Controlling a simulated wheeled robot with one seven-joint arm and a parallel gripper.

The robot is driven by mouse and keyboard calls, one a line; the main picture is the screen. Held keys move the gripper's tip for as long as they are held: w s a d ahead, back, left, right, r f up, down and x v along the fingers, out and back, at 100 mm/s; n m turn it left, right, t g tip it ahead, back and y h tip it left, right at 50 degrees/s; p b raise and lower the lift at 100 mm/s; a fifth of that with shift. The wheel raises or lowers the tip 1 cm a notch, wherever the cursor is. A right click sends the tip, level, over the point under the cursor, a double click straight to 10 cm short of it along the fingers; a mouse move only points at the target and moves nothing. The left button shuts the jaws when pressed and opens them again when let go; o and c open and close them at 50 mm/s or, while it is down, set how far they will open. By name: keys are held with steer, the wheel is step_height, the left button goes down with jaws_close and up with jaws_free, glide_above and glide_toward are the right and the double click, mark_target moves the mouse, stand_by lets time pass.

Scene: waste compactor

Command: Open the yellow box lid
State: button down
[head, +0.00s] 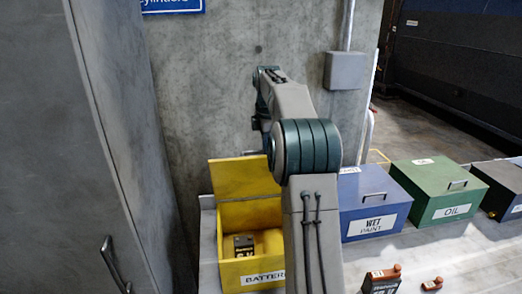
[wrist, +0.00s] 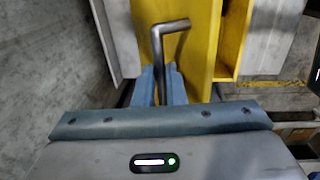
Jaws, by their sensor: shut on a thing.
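The yellow box (head: 236,215) stands at the left end of the row of boxes. Its lid (head: 240,178) is raised at the back, standing about upright, and the box is open. A black battery and a yellow rounded thing show inside. In the wrist view the yellow lid (wrist: 200,50) fills the upper middle, with its bent metal handle (wrist: 172,27) on it. My gripper (wrist: 163,88) is shut on the handle. In the head view my arm covers the box's right side, and my fingers cannot be made out.
A blue box (head: 368,203) marked wet paint and a green oil box (head: 437,190) stand to the right, both lidded. A dark box follows. Small orange-topped items (head: 382,280) lie in front. A concrete wall (head: 210,90) is close behind; a grey cabinet (head: 75,180) stands left.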

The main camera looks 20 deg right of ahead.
steer(key=w+d, duration=0.1)
steer(key=w, duration=0.6)
steer(key=shift+d+f, duration=0.15)
steer(key=shift+d, duration=0.25)
steer(key=shift+w, duration=0.15)
stand_by(0.7)
steer(key=c, duration=1.5)
jaws_free()
steer(key=shift+w+d+f, duration=0.1)
steer(key=shift+w, duration=0.05)
steer(key=shift+w+r, duration=0.1)
steer(key=shift+r, duration=0.15)
